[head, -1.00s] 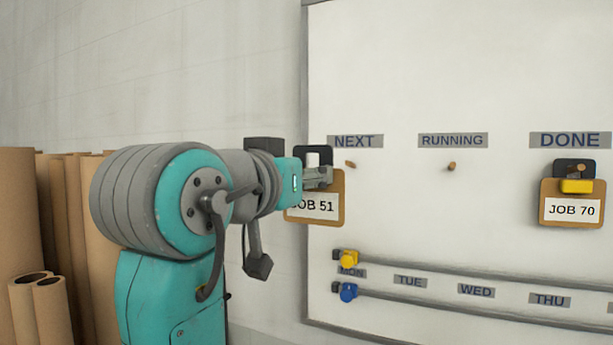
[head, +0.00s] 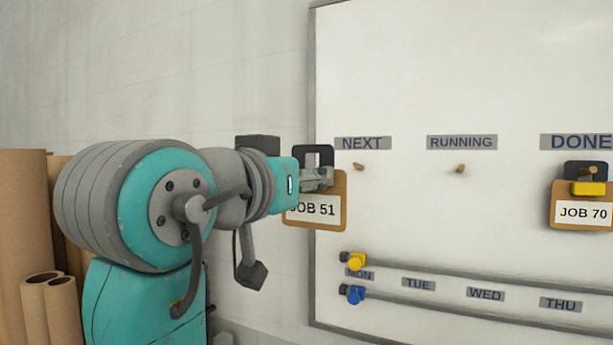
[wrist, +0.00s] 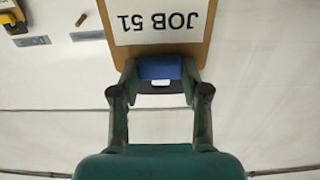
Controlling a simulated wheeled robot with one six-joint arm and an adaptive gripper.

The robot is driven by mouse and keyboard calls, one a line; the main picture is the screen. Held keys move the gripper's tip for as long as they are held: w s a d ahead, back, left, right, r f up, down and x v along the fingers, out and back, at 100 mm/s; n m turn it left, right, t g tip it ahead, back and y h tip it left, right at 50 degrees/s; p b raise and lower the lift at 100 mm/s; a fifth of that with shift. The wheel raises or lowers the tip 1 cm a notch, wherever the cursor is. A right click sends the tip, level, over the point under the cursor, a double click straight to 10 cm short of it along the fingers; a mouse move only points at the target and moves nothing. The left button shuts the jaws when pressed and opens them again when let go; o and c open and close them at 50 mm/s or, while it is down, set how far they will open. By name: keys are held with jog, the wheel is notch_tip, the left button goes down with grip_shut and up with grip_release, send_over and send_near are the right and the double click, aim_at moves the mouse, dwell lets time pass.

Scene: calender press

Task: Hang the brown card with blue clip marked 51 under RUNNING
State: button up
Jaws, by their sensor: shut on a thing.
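The brown card marked JOB 51 (head: 333,221) is held upright by my gripper (head: 318,178), off the left edge of the board in the head view. In the wrist view the card (wrist: 203,50) appears upside down, and my gripper (wrist: 160,78) is shut on its blue clip (wrist: 160,69). The clip's dark hanger loop (head: 313,152) stands above the gripper. The RUNNING label (head: 461,142) is on the white board, with an empty wooden peg (head: 460,169) below it, to the right of the card.
An empty peg (head: 358,167) is under NEXT (head: 362,143). A brown card marked JOB 70 (head: 583,213) with a yellow clip hangs under DONE (head: 580,142). Two rails with a yellow slider (head: 356,261) and a blue slider (head: 355,294) run below. Cardboard rolls (head: 25,205) stand at left.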

jog(key=shift+v, duration=2.5)
